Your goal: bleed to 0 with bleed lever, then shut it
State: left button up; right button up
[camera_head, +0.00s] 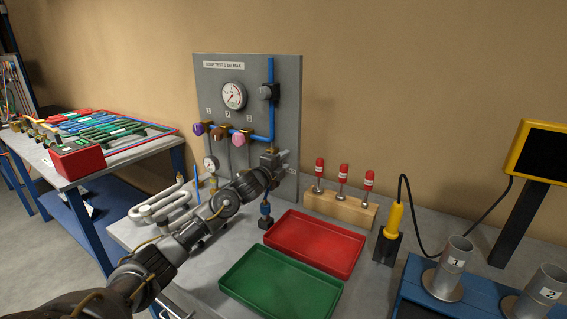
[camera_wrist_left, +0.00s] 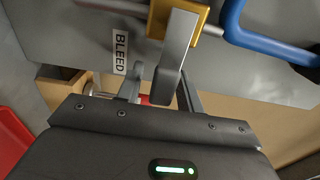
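The bleed lever (camera_wrist_left: 176,48) is a flat grey handle with a dark end on a brass valve body (camera_wrist_left: 208,18), beside a BLEED label (camera_wrist_left: 120,52) in the left wrist view. My left gripper (camera_wrist_left: 160,92) reaches up to it with its fingers apart. The lever's end lies between them, near or against the right-hand finger; I cannot tell if they touch. In the head view my left gripper (camera_head: 281,158) is at the panel's lower right and hides the lever. The round pressure gauge (camera_head: 233,95) is on the grey panel (camera_head: 285,85); its reading is too small to tell. My right gripper is not in view.
Purple, brown and pink knobs (camera_head: 238,139) and blue pipe (camera_head: 271,115) are left of and above the gripper. A red tray (camera_head: 318,226), a green tray (camera_head: 280,285) and a wooden block (camera_head: 338,207) with red-handled tools are on the bench below.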

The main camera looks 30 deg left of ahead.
pick_arm(q)
jog(key=shift+o, duration=0.2)
jog(key=shift+s, duration=0.1)
jog(key=s+b, duration=0.2)
jog(key=s, duration=0.8)
jog(key=shift+s+d, duration=0.1)
jog(key=shift+s, duration=0.15)
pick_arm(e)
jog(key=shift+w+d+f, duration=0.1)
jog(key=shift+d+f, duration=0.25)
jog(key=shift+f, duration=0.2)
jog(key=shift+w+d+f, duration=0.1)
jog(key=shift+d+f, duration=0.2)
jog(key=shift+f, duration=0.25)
